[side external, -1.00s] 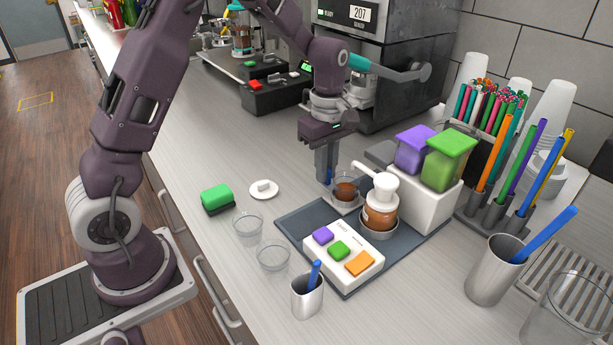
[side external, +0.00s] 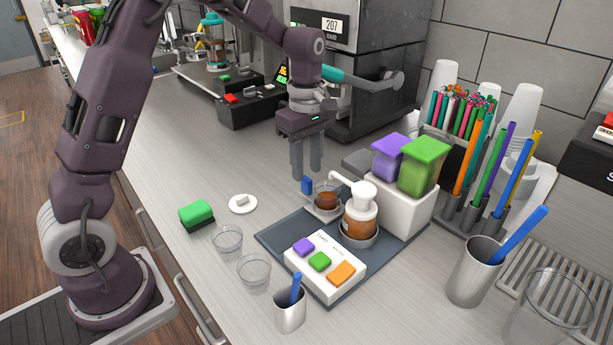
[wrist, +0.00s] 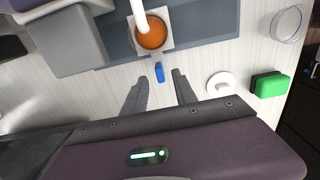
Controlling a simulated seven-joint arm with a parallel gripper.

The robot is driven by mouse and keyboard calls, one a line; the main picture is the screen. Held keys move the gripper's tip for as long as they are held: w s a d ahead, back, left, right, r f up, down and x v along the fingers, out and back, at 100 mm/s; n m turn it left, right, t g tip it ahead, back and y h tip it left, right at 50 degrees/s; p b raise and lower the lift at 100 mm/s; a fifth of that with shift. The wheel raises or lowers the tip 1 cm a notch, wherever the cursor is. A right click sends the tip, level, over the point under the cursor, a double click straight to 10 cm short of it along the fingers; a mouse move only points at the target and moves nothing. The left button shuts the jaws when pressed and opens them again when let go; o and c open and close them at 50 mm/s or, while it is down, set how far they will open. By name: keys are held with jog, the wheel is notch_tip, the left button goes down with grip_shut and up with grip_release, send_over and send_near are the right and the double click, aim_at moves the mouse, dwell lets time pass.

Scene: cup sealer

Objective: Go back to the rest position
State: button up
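My gripper (side external: 306,173) hangs above the back edge of the dark tray (side external: 275,236), fingers pointing down. Its two fingers are apart with nothing between them; they also show apart in the wrist view (wrist: 160,92). Just below the fingertips is a blue tab (side external: 307,186) beside a small clear cup (side external: 326,201) of brown-orange contents. In the wrist view the blue tab (wrist: 160,72) lies beyond the fingertips, clear of them. The white nozzle of the pump bottle (side external: 360,212) reaches over the cup. No marker for a rest position shows.
A button box (side external: 325,265) sits on the tray. A white block with purple and green containers (side external: 424,165) stands right of my gripper, the dark machine (side external: 375,60) behind. Empty cups (side external: 228,239), a green sponge (side external: 196,213) and a white lid (side external: 242,203) lie left.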

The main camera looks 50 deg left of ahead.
jog(key=shift+r, duration=1.7)
jog(key=s+d+r+m+t, duration=0.35)
jog(key=s+r+m, duration=0.65)
jog(key=s, duration=0.4)
jog(key=s+d+f+m+t, duration=0.2)
jog(key=s+m, duration=0.6)
jog(key=s, duration=0.4)
jog(key=shift+d, duration=0.25)
